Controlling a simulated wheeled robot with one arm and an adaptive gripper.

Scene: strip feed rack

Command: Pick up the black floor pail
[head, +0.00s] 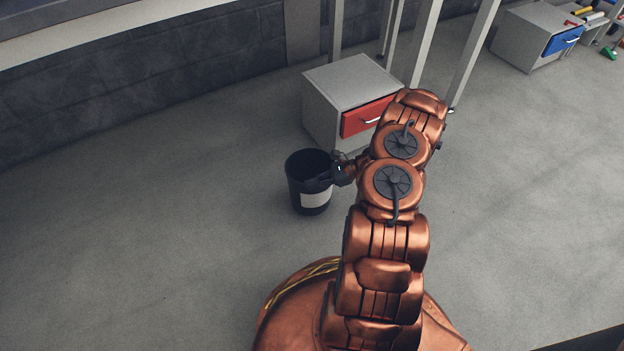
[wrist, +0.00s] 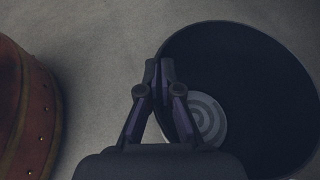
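The black floor pail (head: 296,190) stands upright on the grey floor in the head view, with a pale label on its side. In the wrist view the open mouth of the pail (wrist: 262,85) fills the right half, and a pale ringed disc shows inside. My gripper (head: 334,177) is at the pail's right rim in the head view. In the wrist view the fingertips of my gripper (wrist: 160,70) are close together, one on each side of the rim, and look shut on it. The contact itself is dark and small.
A grey cabinet with a red drawer (head: 366,117) stands just behind the pail, beside pale table legs (head: 424,45). Another cabinet with a blue drawer (head: 563,40) is at the far right. The floor left of the pail is clear.

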